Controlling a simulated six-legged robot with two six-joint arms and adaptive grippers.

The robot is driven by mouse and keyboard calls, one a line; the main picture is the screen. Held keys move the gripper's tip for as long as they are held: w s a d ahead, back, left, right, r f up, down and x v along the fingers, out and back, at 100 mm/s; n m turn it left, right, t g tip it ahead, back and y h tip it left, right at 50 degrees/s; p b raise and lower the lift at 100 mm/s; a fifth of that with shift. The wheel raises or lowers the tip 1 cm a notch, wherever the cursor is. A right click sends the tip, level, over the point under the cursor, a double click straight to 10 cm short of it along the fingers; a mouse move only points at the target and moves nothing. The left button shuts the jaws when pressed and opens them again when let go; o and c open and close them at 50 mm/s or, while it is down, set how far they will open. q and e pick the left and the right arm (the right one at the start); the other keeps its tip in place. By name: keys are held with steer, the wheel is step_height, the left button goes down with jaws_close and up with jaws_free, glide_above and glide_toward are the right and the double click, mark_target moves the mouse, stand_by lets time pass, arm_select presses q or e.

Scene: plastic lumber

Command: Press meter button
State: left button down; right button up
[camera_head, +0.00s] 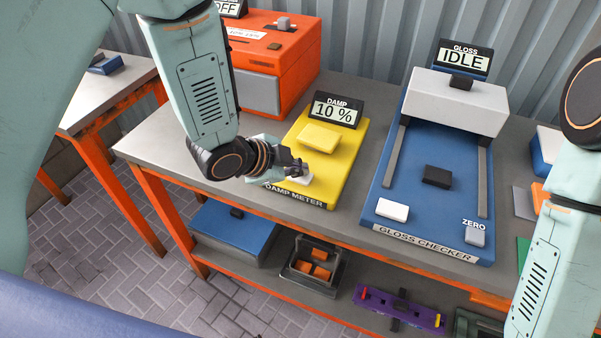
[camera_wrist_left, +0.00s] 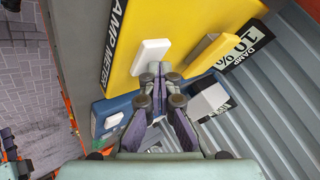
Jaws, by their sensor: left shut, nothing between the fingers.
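The yellow damp meter (camera_head: 343,165) lies on the bench; its display (camera_head: 333,111) reads 10 %. Its white button (camera_head: 306,177) is near the front edge, partly hidden behind my left gripper (camera_head: 298,168). In the left wrist view the white button (camera_wrist_left: 150,56) lies just beyond the closed fingertips of my left gripper (camera_wrist_left: 155,70). The gripper is shut and empty. I cannot tell whether its tips touch the button. My right gripper is out of view.
The blue gloss checker (camera_head: 432,151) stands right of the meter, its display (camera_head: 463,58) reading IDLE. An orange machine (camera_head: 290,60) stands behind left. A lower shelf holds a blue box (camera_head: 232,232), a dark rack (camera_head: 313,262) and a purple tool (camera_head: 398,308).

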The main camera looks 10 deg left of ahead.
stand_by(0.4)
arm_select(q)
steer(key=shift+r+p, duration=0.9)
steer(key=shift+p, duration=0.05)
step_height(320, 180, up, 5)
steer(key=p, duration=0.4)
steer(key=shift+r+p, duration=0.1)
steer(key=shift+p, duration=0.2)
stand_by(0.4)
